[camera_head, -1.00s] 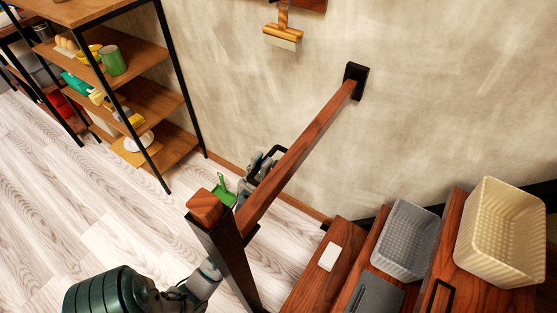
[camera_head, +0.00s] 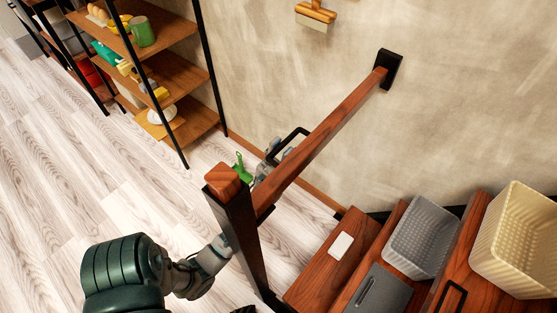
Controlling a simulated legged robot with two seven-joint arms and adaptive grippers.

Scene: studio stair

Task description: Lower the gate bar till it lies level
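The gate bar (camera_head: 325,135) is a long reddish-brown wooden beam. Its far end meets a black bracket (camera_head: 388,69) on the wall. Its near end is beside a dark post (camera_head: 238,228) with a wooden cap, close to a small black catch (camera_head: 265,213). I cannot tell whether the bar touches the catch. My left arm comes in from the lower left and passes behind the post. My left gripper (camera_head: 273,152) shows in part just beyond the bar, by a black loop-shaped piece; post and bar hide most of it, including its grip. My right gripper is not in view.
Wooden steps at lower right carry a grey basket (camera_head: 422,235), a cream basket (camera_head: 520,240) and a white flat item (camera_head: 341,245). A loaded shelf (camera_head: 165,60) stands at upper left. A green object (camera_head: 241,170) shows behind the post. The left floor is clear.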

